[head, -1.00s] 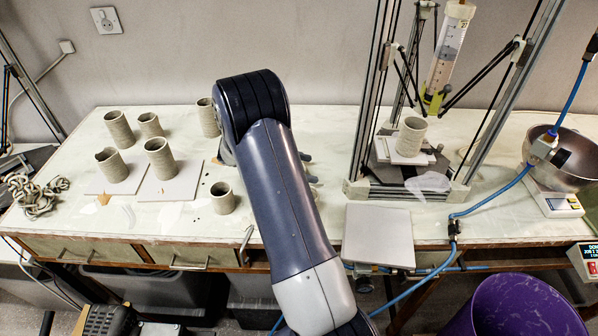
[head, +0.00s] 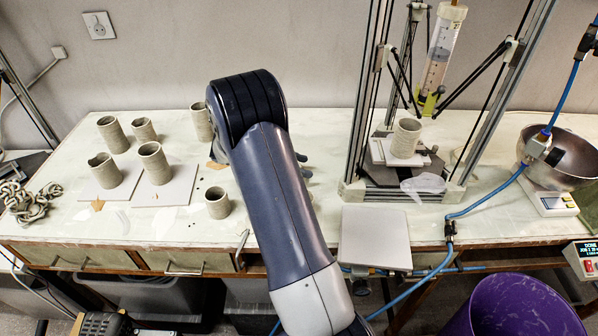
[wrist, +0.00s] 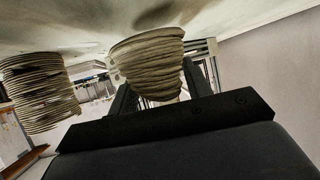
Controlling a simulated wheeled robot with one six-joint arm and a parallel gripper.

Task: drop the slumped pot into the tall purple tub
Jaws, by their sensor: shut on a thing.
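In the wrist view my gripper (wrist: 155,82) is shut on a grey ribbed clay pot (wrist: 148,58), whose sides look lopsided and sagging, like the slumped pot. One finger is on each side of it. The wrist picture looks upside down, and the pot is close to a pale surface; I cannot tell whether it touches. In the head view my arm hides the gripper and this pot. The tall purple tub (head: 512,308) stands on the floor at the lower right, partly cut off by the frame.
Several other clay pots stand on the bench left of my arm, including a small one (head: 217,203); one (wrist: 40,92) shows beside my gripper. A printer frame with a pot (head: 405,138), a square plate (head: 375,237), a blue hose and a metal bowl (head: 560,160) are to the right.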

